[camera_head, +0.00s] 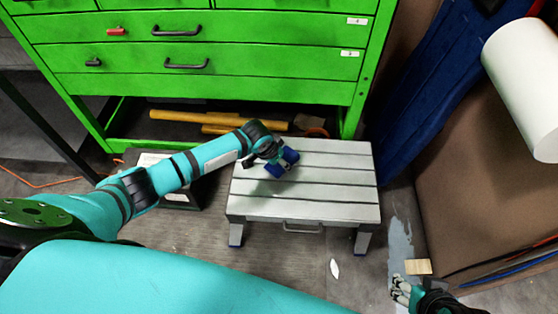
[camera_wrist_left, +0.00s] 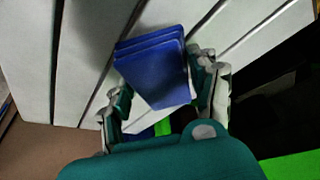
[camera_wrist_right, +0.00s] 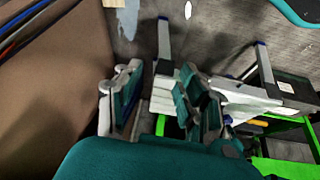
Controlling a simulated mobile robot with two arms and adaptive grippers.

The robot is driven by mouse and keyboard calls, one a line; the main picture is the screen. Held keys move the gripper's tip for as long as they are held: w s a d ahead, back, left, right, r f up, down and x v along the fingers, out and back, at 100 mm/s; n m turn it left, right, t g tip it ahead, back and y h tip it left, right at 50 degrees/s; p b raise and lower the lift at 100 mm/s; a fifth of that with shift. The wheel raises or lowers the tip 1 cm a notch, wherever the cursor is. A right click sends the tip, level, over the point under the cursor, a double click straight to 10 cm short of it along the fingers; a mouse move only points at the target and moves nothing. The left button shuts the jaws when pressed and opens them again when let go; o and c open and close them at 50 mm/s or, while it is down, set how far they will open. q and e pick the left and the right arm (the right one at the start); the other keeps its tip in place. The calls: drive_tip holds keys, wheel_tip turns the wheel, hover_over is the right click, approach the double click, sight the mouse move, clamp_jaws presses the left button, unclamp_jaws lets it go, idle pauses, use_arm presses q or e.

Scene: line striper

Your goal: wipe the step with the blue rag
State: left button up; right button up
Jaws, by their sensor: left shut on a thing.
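The step (camera_head: 330,184) is a low stool with a pale slatted top and legs with blue feet, in front of the green cabinet. My left gripper (camera_head: 272,160) is over the back left part of the step top, shut on the folded blue rag (camera_head: 289,156). In the left wrist view the rag (camera_wrist_left: 155,75) sits between the fingers, over the pale slats; I cannot tell if it presses on them. My right gripper (camera_head: 404,291) is open and empty at the lower right of the head view. The step (camera_wrist_right: 245,97) shows beyond its fingers in the right wrist view.
The green drawer cabinet (camera_head: 200,85) stands behind the step, with yellow-handled tools (camera_head: 190,116) in its open bottom. A dark box (camera_head: 180,195) is left of the step. A brown box (camera_head: 480,190) and white roll (camera_head: 522,85) are at right. The floor in front is mostly clear.

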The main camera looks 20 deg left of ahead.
use_arm(q)
drive_tip(key=shift+r+p, duration=0.55)
drive_tip(key=shift+r, duration=0.05)
drive_tip(key=shift+r+p, duration=0.5)
drive_tip(key=shift+p, duration=0.1)
drive_tip(key=shift+r+p, duration=0.75)
drive_tip(key=shift+p, duration=0.1)
drive_tip(key=shift+r+p, duration=0.55)
drive_tip(key=shift+p, duration=0.1)
drive_tip(key=shift+r+p, duration=0.55)
drive_tip(key=shift+p, duration=0.05)
use_arm(e)
drive_tip(key=s+d+f+g, duration=0.1)
drive_tip(key=s+f+g, duration=0.1)
drive_tip(key=f, duration=1.4)
drive_tip(key=shift+s+f+g, duration=0.3)
drive_tip(key=shift+s, duration=0.25)
